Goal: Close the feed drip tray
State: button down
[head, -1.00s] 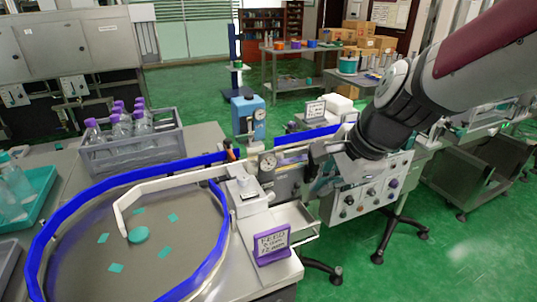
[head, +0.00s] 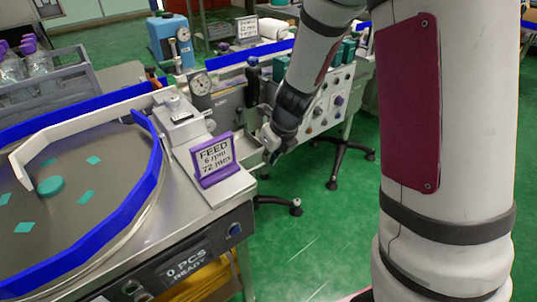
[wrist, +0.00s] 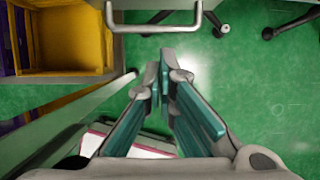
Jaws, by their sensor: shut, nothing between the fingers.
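The feed drip tray (head: 247,148) is a pale, shallow tray that sticks out from the machine just behind the purple FEED sign. The sign and my gripper hide part of it. In the wrist view a grey U-shaped bar handle (wrist: 152,29) crosses the top, on a pale front edge that looks like the tray's. My gripper (head: 272,156) is low beside the tray's outer end. In the wrist view the fingers (wrist: 165,58) are shut and empty, pointing toward the handle with a small gap. I cannot tell exact contact from the head view.
The purple FEED sign (head: 214,160) stands on the bench corner beside the tray. The round turntable (head: 95,205) with blue rails fills the left. A yellow bin (wrist: 68,35) sits under the bench. Chair-like feet (head: 296,207) stand on the open green floor.

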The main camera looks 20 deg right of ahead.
aim_at(257, 166)
jog(key=w+f, duration=0.1)
jog(key=w, duration=0.1)
jog(key=w+a+f+b, duration=0.1)
jog(key=w+f, duration=0.1)
jog(key=w+a+f+b, duration=0.1)
jog(key=w+f, duration=0.1)
jog(key=shift+f, duration=0.2)
